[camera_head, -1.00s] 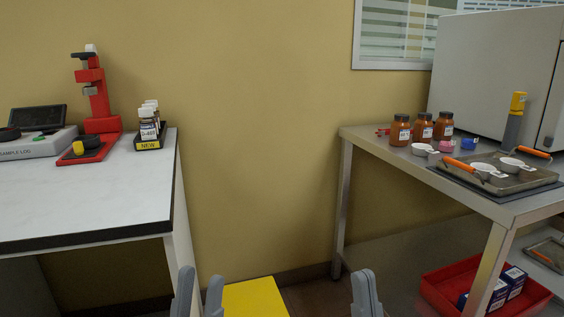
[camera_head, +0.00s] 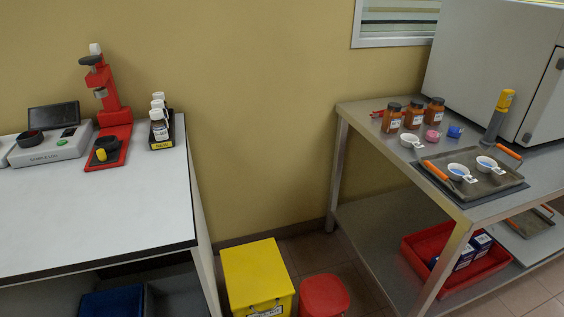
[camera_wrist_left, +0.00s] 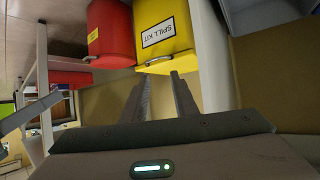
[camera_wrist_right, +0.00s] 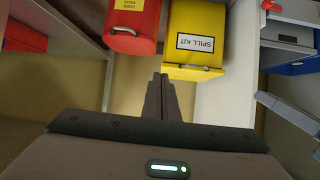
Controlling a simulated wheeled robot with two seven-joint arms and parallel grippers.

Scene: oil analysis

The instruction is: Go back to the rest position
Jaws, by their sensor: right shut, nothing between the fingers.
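My left gripper (camera_wrist_left: 162,92) shows in the left wrist view. Its two fingers stand apart with nothing between them. My right gripper (camera_wrist_right: 161,80) shows in the right wrist view with its fingers together and empty. In both wrist views the fingers point toward the yellow spill kit bin (camera_wrist_left: 164,30) and the red bin (camera_wrist_left: 105,35), without visible contact. Neither gripper shows in the head view now.
The yellow bin (camera_head: 257,275) and red bin (camera_head: 323,296) stand on the floor between the white-topped table (camera_head: 90,220) at left and the metal table (camera_head: 350,113) at right. A tray (camera_head: 505,182) with cups lies on the metal table.

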